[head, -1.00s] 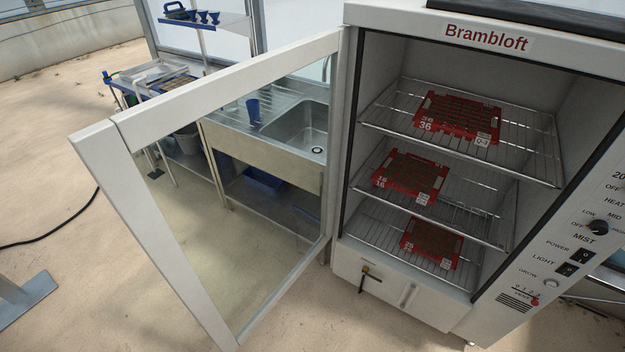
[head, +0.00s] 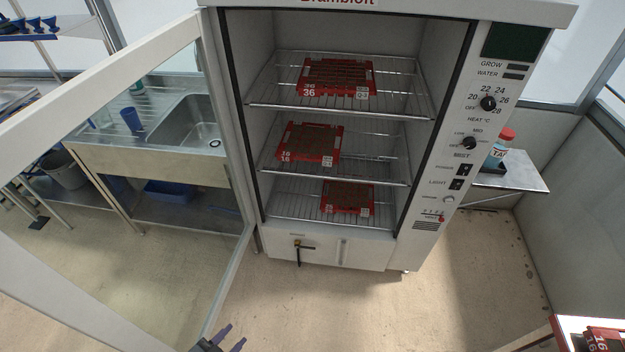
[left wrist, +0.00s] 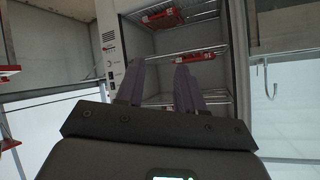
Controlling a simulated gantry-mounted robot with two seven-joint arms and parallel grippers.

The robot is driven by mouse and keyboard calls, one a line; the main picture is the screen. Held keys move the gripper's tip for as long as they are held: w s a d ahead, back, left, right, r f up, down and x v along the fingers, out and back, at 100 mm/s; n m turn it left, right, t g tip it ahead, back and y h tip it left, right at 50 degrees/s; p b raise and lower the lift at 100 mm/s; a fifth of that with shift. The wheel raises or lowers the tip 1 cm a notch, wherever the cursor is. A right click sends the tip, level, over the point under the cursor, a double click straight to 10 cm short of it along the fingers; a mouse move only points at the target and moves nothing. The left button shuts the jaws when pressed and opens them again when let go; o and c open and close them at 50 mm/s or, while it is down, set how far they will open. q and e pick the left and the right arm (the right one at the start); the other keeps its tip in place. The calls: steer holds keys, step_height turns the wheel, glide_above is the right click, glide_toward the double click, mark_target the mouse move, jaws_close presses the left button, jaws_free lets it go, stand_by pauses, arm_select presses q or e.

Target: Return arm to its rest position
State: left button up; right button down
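My left gripper (head: 232,338) shows at the bottom of the head view, in front of the open glass door (head: 228,290) of the white cabinet. In the left wrist view its two purple-grey fingers (left wrist: 158,88) stand apart with nothing between them, pointing towards the cabinet (left wrist: 122,40). My right gripper is not in view. In the head view three red seed trays rest on the cabinet's wire shelves: one on top (head: 308,92), one in the middle (head: 285,143) and one at the bottom (head: 347,212).
A steel sink (head: 190,125) stands left, behind the door glass. A small side shelf (head: 520,172) holds a red-capped bottle (head: 500,148) right of the cabinet. Another red tray (head: 600,340) lies at the lower right corner. Floor (head: 470,270) is clear before the cabinet's right side.

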arm_select(q)
steer(key=s+a+r+n+g+y, duration=0.4)
steer(key=s+a+g+y, duration=0.3)
steer(key=s+a, duration=0.4)
steer(key=d+f+n+h, duration=0.1)
steer(key=d+n+h, duration=0.2)
steer(key=d, duration=0.6)
step_height(320, 180, down, 11)
steer(key=b, duration=1.1)
step_height(320, 180, up, 38)
steer(key=p, duration=3.7)
steer(key=shift+s+f+y+p, duration=0.15)
steer(key=shift+s+y+p, duration=0.1)
steer(key=shift+y+p, duration=0.1)
steer(key=shift+a, duration=0.1)
